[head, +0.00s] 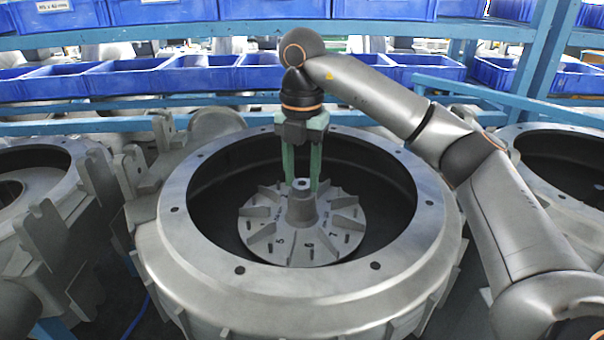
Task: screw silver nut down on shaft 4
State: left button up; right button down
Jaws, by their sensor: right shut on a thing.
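The silver nut (301,184) shows as a small light grey piece with a dark centre, at the top of the hub in the middle of the blower. My right gripper (301,187) comes straight down from above. Its two long green fingers stand on either side of the nut and are shut on it. The shaft is mostly hidden by the nut and fingers, and no number 4 is readable on it. The hub (302,211) rises from a grey finned impeller wheel (291,250) with dark studs and small numbers. My left gripper is not in view.
A wide round metal housing (190,255) with a bolted rim surrounds the wheel, leaving a dark gap inside. Similar housings stand at left (70,160) and right (525,145). Blue bins (200,77) line the blue rack behind the gripper.

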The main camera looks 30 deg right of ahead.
jog(key=m, duration=0.7)
jog(key=shift+m, duration=0.3)
jog(key=m, duration=0.7)
jog(key=c, duration=0.7)
grip_release()
